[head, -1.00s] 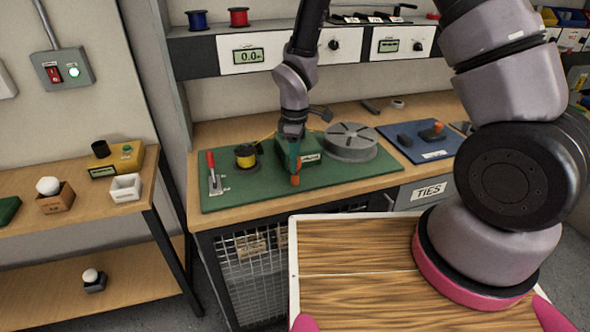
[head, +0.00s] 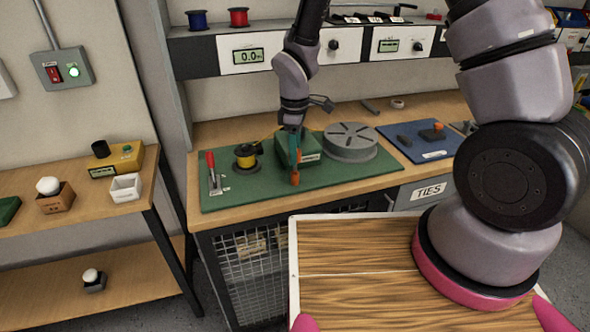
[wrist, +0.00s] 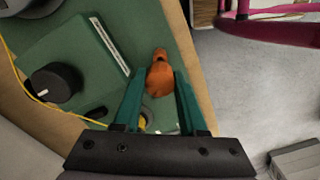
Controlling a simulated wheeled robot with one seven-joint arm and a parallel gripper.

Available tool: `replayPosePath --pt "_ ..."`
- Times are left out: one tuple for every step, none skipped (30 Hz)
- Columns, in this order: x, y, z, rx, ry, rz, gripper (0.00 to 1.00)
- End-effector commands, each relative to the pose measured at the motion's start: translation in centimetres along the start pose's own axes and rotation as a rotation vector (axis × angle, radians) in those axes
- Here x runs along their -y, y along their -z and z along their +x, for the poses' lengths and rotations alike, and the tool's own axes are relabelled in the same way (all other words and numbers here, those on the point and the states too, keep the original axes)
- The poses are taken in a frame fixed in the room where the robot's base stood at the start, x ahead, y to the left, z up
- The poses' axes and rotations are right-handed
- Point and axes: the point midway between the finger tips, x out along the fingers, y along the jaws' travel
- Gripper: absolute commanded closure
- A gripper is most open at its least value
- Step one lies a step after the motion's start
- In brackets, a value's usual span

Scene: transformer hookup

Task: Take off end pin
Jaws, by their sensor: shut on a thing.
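An orange end pin (wrist: 160,78) sits between the teal fingertips of my gripper (wrist: 157,82) in the wrist view, at the edge of the green mat. In the head view the orange pin (head: 295,179) shows just below my gripper (head: 295,163), in front of the green box (head: 310,148). My gripper is shut on the pin and points down. The pin's lower end is hidden, so I cannot tell whether it is seated or free.
The green mat (head: 235,195) also carries a red-handled lever (head: 212,172), a yellow wire spool (head: 246,158) and a grey slotted disc (head: 351,136). A blue mat (head: 418,151) lies to the right. A yellow wire (wrist: 30,90) runs beside the green box.

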Motion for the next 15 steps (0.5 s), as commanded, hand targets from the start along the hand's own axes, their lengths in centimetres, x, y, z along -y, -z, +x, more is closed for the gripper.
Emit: replayPosePath --pt "-0.01 0.01 -0.16 -0.001 -0.001 0.0 1.0" --pt "-0.01 0.01 -0.22 -0.001 -0.001 0.0 1.0" --pt "-0.01 0.01 -0.3 -0.001 -0.001 0.0 1.0" --pt "0.0 0.01 -0.36 -0.001 -0.001 0.0 1.0" --pt "0.0 0.01 -0.4 -0.001 0.0 -0.001 1.0" --pt "0.0 0.01 -0.45 -0.001 0.0 -0.001 1.0" --pt "0.01 0.01 -0.47 -0.001 0.0 -0.001 1.0" --pt "0.01 0.01 -0.49 0.0 0.0 -0.001 1.0" --pt "0.01 0.0 -0.5 0.0 0.0 -0.001 1.0" --pt "0.01 0.0 -0.5 0.0 0.0 -0.001 1.0" --pt "0.01 0.0 -0.5 0.0 0.0 -0.001 1.0" --pt "0.01 0.0 -0.5 0.0 0.0 -0.001 1.0" --pt "0.01 0.0 -0.5 0.0 0.0 0.0 1.0" --pt "0.01 0.0 -0.5 0.0 0.0 0.0 1.0" --pt "0.01 0.0 -0.5 0.0 0.0 0.0 1.0"
